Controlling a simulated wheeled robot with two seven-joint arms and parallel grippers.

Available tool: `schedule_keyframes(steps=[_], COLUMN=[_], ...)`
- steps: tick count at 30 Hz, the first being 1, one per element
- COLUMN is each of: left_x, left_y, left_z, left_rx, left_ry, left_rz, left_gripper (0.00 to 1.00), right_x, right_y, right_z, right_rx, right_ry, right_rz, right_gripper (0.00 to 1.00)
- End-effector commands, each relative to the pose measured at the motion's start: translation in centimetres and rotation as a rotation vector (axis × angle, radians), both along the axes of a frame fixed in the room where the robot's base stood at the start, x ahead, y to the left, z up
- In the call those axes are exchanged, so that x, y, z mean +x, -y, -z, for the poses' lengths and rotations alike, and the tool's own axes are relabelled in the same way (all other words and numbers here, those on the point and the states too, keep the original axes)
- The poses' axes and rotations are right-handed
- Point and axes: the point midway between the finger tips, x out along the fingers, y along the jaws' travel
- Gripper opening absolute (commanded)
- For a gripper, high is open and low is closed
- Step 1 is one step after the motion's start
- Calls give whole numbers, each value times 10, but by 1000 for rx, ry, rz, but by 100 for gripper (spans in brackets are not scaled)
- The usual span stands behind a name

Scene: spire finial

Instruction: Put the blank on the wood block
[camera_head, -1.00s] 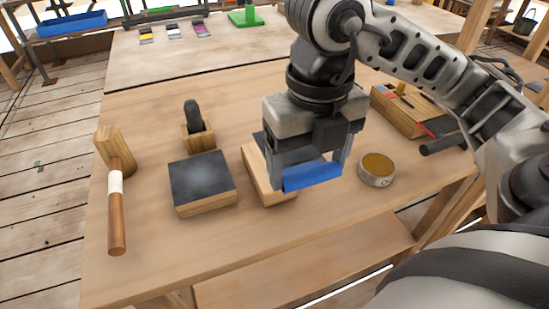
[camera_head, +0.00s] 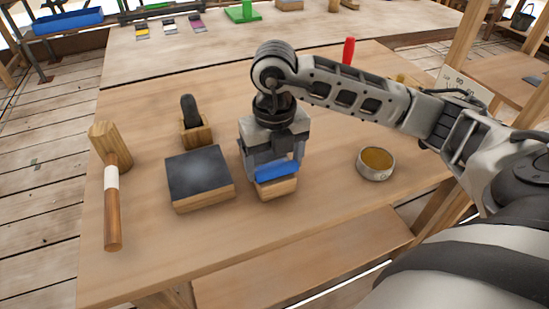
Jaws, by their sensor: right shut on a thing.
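The blank is a blue bar (camera_head: 277,171) in the head view, near the middle of the bench. My right gripper (camera_head: 272,164) points down and is shut on it. The wood block (camera_head: 277,189) is a pale piece on the bench right under the blank. Its front end shows below the blue bar, and the gripper hides most of the rest. The blank appears to lie over the block's front part; I cannot tell whether they touch. My left gripper is not in view.
A dark-topped wooden slab (camera_head: 200,177) sits just left of the block. A wooden holder with a dark rod (camera_head: 194,128) stands behind it. A mallet (camera_head: 112,190) lies at the left. A round tin (camera_head: 376,164) stands to the right, with bare bench between.

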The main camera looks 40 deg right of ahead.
Motion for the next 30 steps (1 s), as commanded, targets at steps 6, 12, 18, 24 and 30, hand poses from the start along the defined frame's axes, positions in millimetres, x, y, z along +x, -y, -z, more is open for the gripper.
schedule_keyframes(steps=[6, 12, 18, 24, 30], left_x=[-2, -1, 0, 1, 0], left_y=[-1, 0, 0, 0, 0], left_z=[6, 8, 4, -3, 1], left_rx=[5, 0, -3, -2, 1], left_ry=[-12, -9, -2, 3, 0], left_rz=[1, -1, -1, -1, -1], left_gripper=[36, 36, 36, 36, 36], right_x=[0, 0, 0, 0, 1], right_y=[0, 0, 0, 0, 0], right_z=[0, 4, 3, -2, -32], right_rx=[-1, 0, 0, 0, 0], right_ry=[3, 1, 1, 1, 8], right_rz=[1, 1, 1, 1, 0], right_gripper=[45, 88, 99, 99, 99])
